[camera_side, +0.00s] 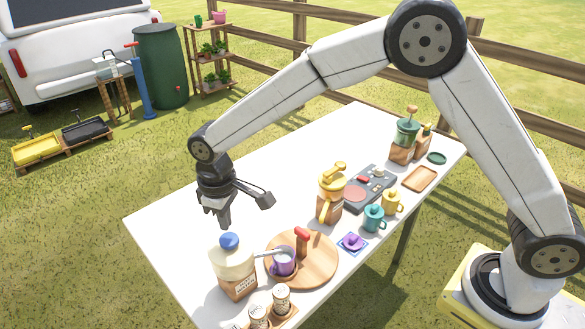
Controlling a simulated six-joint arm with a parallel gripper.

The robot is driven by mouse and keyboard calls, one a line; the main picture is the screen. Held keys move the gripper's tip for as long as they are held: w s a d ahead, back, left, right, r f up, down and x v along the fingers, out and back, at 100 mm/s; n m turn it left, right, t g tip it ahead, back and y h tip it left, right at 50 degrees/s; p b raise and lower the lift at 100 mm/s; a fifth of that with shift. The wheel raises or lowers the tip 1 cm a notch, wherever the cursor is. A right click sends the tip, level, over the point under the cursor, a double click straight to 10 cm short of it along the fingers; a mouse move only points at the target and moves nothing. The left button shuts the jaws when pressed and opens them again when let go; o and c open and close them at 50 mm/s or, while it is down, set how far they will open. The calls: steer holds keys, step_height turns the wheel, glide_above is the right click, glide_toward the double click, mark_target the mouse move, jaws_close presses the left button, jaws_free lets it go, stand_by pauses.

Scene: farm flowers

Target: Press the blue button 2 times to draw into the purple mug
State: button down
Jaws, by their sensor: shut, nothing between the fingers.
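The blue button (229,241) is the domed top of a cream dispenser (234,262) with a wooden base, near the front left of the table. The purple mug (283,263) stands right of the dispenser, under its spout, on a round wooden board. Something pale shows inside the mug. My gripper (224,224) points down just above and slightly left of the blue button. Its fingers are shut and empty. A small gap seems to lie between fingertips and button, though contact is hard to judge from this angle.
The round board (318,262) carries a red-handled part (302,236). Labelled shakers (281,299) stand in front. A yellow-lidded grinder (331,190), a stove (369,188), teal mug (374,218) and yellow mug (393,202) stand further right. The table's left part (165,215) is clear.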

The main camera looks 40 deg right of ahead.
steer(key=shift+r, duration=2.35)
steer(key=s+d+f+m+t, duration=0.1)
steer(key=s+d+m, duration=0.2)
steer(key=s+d, duration=0.5)
steer(key=s+d+f+m+t, duration=0.1)
steer(key=s+d+f+m, duration=0.1)
steer(key=s+d, duration=0.7)
steer(key=d+m, duration=0.1)
steer(key=d, duration=0.3)
steer(key=shift+s+d+f+t, duration=0.2)
steer(key=shift+d+t, duration=0.1)
steer(key=shift+d, duration=0.1)
